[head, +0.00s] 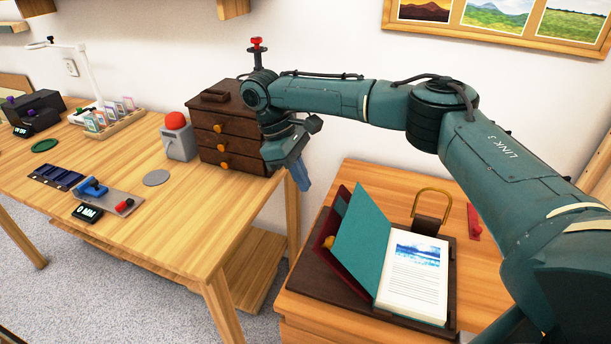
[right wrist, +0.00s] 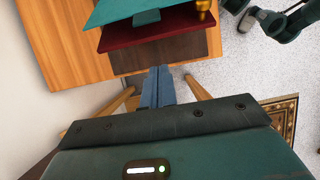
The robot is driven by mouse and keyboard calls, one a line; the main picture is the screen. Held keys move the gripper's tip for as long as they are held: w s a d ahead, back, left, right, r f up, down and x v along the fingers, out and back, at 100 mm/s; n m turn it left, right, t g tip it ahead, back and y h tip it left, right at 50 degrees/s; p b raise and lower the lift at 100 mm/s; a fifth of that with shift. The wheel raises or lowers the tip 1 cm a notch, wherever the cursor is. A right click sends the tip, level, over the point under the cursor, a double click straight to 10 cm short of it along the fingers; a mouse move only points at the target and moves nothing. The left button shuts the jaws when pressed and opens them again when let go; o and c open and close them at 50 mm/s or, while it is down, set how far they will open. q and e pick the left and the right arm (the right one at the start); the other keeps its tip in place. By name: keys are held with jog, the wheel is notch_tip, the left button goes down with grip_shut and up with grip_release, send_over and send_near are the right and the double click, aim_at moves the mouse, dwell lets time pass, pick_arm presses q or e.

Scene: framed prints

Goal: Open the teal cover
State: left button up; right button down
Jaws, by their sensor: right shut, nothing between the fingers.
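The teal cover (head: 357,243) stands raised and tilted to the left of an open page (head: 415,283) with a blue picture and text. A maroon panel (head: 328,222) with a brass knob (head: 328,242) shows behind it, on the left. In the right wrist view the teal cover (right wrist: 110,12) and maroon panel (right wrist: 155,27) are at the top. My right gripper (head: 302,183), with blue fingers, is shut and empty, to the left of the cover and apart from it. Its fingers also show in the right wrist view (right wrist: 158,85). My left gripper is not in view.
The book lies on a dark brown board (head: 310,272) on a wooden side table (head: 470,238). A brass loop (head: 433,192) and a red piece (head: 474,222) are behind it. A drawer chest (head: 228,125) and red button box (head: 177,137) stand on the left table.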

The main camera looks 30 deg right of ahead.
jog(key=s+d+f, duration=0.2)
jog(key=f, duration=0.1)
jog(key=s+d+f+p, duration=0.1)
jog(key=s, duration=0.1)
jog(key=shift+d+f, duration=0.25)
jog(key=shift+f, duration=0.1)
jog(key=shift+s+d+r, duration=0.15)
jog(key=shift+s+r, duration=0.05)
